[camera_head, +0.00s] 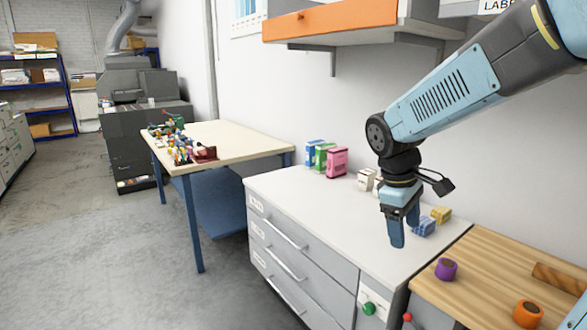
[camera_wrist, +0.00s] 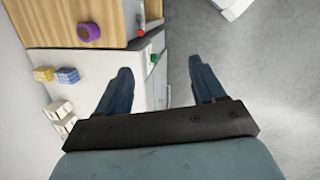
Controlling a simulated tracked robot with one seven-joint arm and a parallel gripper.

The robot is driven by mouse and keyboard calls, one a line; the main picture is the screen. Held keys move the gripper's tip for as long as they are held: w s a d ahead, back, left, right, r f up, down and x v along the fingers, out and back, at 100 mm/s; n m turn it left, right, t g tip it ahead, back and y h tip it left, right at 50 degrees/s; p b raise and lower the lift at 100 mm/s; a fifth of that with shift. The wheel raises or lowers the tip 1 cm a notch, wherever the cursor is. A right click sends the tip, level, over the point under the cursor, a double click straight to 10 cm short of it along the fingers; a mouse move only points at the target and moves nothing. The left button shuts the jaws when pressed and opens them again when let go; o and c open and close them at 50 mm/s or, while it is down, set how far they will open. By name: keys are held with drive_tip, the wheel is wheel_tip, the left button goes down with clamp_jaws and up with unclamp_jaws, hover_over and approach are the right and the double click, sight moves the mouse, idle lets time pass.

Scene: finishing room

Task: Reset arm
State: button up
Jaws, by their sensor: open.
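My gripper (camera_head: 404,226) hangs pointing down above the front part of the white-topped grey drawer cabinet (camera_head: 300,194). In the wrist view its two blue fingers (camera_wrist: 163,88) are spread apart with nothing between them. The gap between them shows the cabinet's front edge and the grey floor. My arm comes in from the upper right and bends down at the wrist.
On the cabinet stand blue, green and pink boxes (camera_head: 337,162), white boxes (camera_head: 366,180), a blue block (camera_head: 424,227) and a yellow block (camera_head: 441,214). A wooden top (camera_head: 478,262) holds a purple roll (camera_head: 446,269) and an orange roll (camera_head: 527,314). An orange shelf (camera_head: 330,20) hangs above.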

drive_tip(key=s+r+m+t+y, duration=0.2)
drive_tip(key=s+r+m+t, duration=0.3)
drive_tip(key=s+m, duration=0.4)
drive_tip(key=shift+s+d+r+y, duration=0.25)
drive_tip(key=shift+s+r+y, duration=0.15)
drive_tip(key=shift+s+r, duration=0.55)
drive_tip(key=shift+s+f, duration=0.1)
